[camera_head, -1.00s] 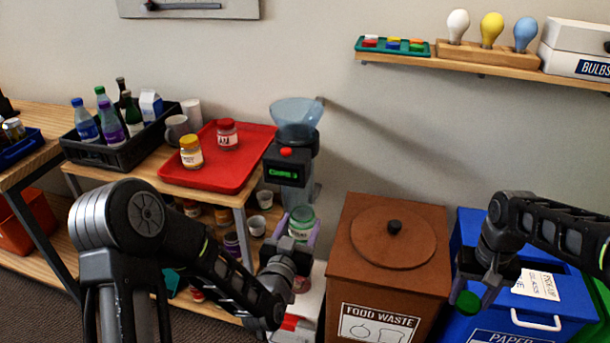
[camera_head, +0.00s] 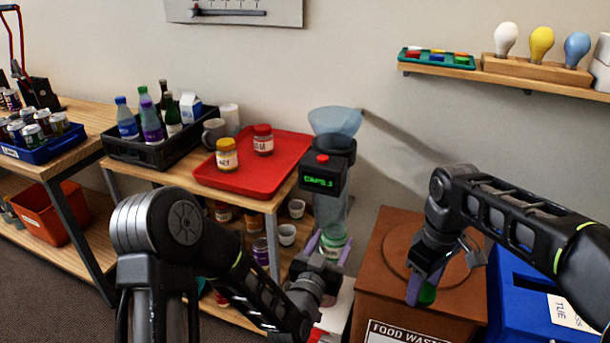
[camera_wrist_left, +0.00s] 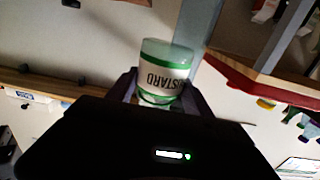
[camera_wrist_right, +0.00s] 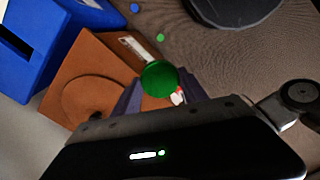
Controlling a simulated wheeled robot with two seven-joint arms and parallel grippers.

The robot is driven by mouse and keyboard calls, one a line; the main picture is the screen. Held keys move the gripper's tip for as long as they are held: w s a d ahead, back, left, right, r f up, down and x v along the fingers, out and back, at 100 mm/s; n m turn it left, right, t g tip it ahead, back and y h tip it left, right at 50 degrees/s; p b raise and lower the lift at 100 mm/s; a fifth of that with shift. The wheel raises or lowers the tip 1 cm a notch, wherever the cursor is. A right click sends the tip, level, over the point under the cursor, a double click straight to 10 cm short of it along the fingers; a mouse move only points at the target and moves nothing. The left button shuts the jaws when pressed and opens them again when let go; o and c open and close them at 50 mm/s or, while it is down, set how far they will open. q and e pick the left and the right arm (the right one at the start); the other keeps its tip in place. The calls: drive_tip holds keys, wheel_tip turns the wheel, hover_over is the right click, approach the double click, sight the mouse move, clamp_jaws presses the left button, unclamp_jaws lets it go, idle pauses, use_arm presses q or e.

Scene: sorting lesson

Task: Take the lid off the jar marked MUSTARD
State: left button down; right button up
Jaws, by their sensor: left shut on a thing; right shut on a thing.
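The jar marked MUSTARD (camera_wrist_left: 160,75) is pale glass with a white label and green bands; the left wrist view shows most of its word, upside down. My left gripper (camera_head: 326,252) is shut on this jar, which also shows in the head view (camera_head: 332,245), just below the dispenser. No lid shows on it there; its rim is too small to make out. My right gripper (camera_head: 427,287) is shut on a round green lid (camera_wrist_right: 159,78), in front of the brown food waste bin (camera_head: 380,290). The lid and the jar are well apart.
A dispenser (camera_head: 322,181) with a blue funnel and lit display stands above the jar. A red tray (camera_head: 245,182) with two jars lies on the table to the left. A blue bin (camera_head: 515,285) stands right of the brown one.

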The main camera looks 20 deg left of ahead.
use_arm(q)
drive_tip(key=shift+d, duration=0.1)
use_arm(e)
drive_tip(key=a+n, duration=0.1)
drive_tip(key=s+a+r+n, duration=0.1)
drive_tip(key=a, duration=0.1)
drive_tip(key=a+r+n, duration=0.1)
drive_tip(key=a, duration=0.1)
drive_tip(key=shift+s+a+n, duration=0.2)
drive_tip(key=shift+s+n, duration=0.05)
drive_tip(key=shift+n, duration=0.05)
use_arm(q)
drive_tip(key=shift+r, duration=0.1)
